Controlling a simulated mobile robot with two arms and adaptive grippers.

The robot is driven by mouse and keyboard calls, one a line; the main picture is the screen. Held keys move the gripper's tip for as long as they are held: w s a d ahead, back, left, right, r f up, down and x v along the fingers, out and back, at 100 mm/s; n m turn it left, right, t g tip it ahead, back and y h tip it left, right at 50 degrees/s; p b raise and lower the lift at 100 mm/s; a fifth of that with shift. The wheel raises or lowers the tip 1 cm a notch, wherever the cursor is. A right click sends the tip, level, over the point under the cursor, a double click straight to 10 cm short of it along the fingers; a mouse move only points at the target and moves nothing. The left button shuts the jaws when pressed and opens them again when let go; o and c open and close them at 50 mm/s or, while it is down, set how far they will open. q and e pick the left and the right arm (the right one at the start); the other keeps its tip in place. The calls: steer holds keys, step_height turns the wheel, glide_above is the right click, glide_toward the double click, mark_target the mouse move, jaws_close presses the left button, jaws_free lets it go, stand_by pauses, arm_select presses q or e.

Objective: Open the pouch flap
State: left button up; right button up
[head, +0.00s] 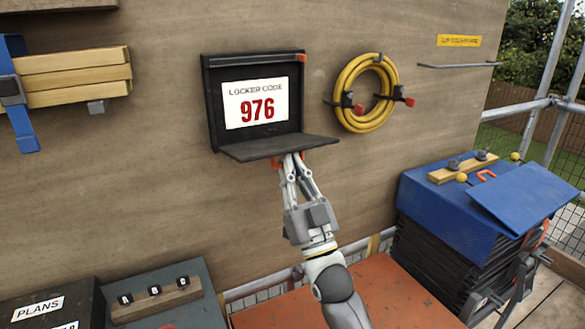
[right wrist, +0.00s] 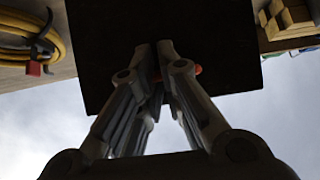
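The black pouch (head: 211,107) is fixed to the wooden wall. Its flap (head: 262,148) is folded down and juts out almost level from the lower edge. A white card (head: 254,88) reading "LOCKER CODE 976" shows inside. My right gripper (head: 290,160) points up at the flap's underside, its fingertips close together around a small orange-red tab. In the right wrist view the dark flap (right wrist: 215,35) lies above the fingers (right wrist: 155,55), and the tab (right wrist: 196,70) shows beside them. The fingers partly hide the tab. My left gripper is not in view.
A coiled yellow hose (head: 346,118) hangs right of the pouch. Wooden boards (head: 75,78) in a blue strap are at the left. A blue-covered stack (head: 450,210) stands at the right, and a box marked "PLANS" (head: 50,300) at lower left.

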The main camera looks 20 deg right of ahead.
steer(key=o, duration=0.3)
steer(key=shift+w+f, duration=0.25)
steer(key=shift+f, duration=0.1)
stand_by(0.3)
steer(key=shift+o, duration=0.2)
steer(key=shift+s+f, duration=0.15)
steer(key=shift+f, duration=0.1)
steer(key=o, duration=0.5)
steer(key=shift+g, duration=0.3)
steer(key=f, duration=0.1)
steer(key=s+f, duration=0.1)
steer(key=f, duration=0.1)
steer(key=s+f, duration=0.1)
steer(key=shift+s+a+f, duration=0.1)
steer(key=shift+s+f, duration=0.15)
steer(key=shift+f, duration=0.15)
steer(key=shift+c, duration=0.2)
steer(key=shift+o, duration=1.3)
steer(key=s, duration=0.1)
steer(key=s+d+f, duration=0.1)
steer(key=s, duration=0.1)
steer(key=s+d, duration=0.1)
steer(key=s, duration=0.1)
steer(key=shift+s+f, duration=0.2)
steer(key=shift+f, duration=0.05)
steer(key=shift+s+f, duration=0.35)
steer(key=shift+f, duration=0.15)
steer(key=shift+a, duration=0.1)
